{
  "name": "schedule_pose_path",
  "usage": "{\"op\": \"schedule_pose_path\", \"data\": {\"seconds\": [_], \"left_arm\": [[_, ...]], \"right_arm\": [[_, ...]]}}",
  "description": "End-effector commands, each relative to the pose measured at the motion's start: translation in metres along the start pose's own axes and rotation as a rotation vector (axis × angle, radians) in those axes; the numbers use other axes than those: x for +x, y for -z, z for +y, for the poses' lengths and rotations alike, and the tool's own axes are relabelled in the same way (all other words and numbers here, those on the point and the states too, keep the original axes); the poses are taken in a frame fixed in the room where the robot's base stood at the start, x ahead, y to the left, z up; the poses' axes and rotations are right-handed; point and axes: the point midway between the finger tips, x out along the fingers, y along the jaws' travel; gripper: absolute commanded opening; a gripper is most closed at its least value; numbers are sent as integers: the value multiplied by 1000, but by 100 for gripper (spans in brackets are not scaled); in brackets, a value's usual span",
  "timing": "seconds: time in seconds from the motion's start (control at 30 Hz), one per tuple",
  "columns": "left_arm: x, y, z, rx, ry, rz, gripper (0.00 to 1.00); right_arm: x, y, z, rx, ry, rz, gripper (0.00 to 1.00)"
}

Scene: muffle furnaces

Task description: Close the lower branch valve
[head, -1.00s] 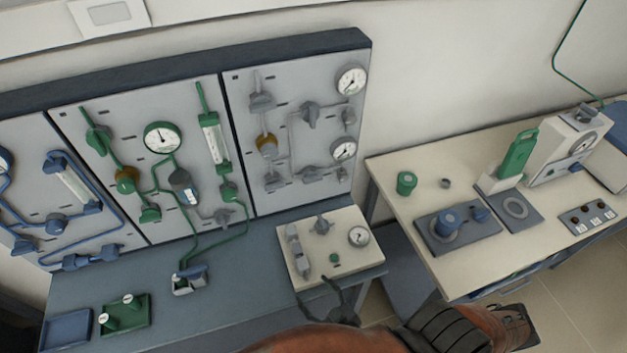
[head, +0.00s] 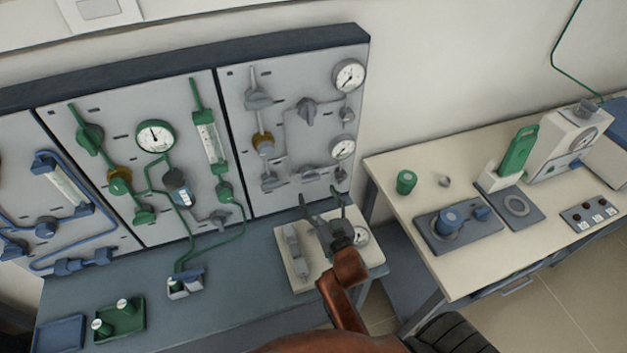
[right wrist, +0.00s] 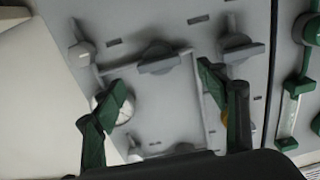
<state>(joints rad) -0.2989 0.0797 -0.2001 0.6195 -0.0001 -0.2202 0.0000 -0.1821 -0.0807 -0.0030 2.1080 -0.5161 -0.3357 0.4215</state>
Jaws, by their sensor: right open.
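The lower branch valve (head: 310,173) is a grey valve low on the right-hand grey panel, left of the lower gauge. In the right wrist view, which shows the panel upside down, it has a grey bar handle (right wrist: 158,57) lying nearly level across the picture. My right gripper (head: 321,195) is open and empty, its two green fingers pointing up at the panel just below this valve. In the right wrist view the open fingers (right wrist: 163,85) stand on either side of the space under the handle. I see no contact with it. My left gripper is out of view.
The upper branch valve (head: 307,110), a yellow fitting (head: 264,143) and the lower gauge (head: 343,148) sit close by on the panel. A pale valve box (head: 293,258) stands on the bench under my right gripper. A cream table (head: 400,220) holds apparatus at the right.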

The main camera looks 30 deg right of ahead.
Motion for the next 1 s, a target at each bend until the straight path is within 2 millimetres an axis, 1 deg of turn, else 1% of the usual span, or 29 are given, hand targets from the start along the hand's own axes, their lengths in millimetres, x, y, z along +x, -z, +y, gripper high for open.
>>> {"op": "schedule_pose_path", "data": {"seconds": [0.17, 0.4, 0.53, 0.7, 0.93, 1.0], "left_arm": [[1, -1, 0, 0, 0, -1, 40], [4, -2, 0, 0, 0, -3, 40], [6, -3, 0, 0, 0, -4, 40], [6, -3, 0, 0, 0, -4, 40], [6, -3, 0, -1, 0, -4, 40], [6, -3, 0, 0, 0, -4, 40]], "right_arm": [[17, 1, 1, -2, -2, 5, 67], [55, 1, 1, -3, -2, 4, 67], [69, 0, 2, -3, -3, 2, 67], [77, 0, 2, -2, -3, 1, 67], [77, 0, 2, -2, -3, 1, 67], [77, 0, 2, -2, -3, 1, 62]]}}
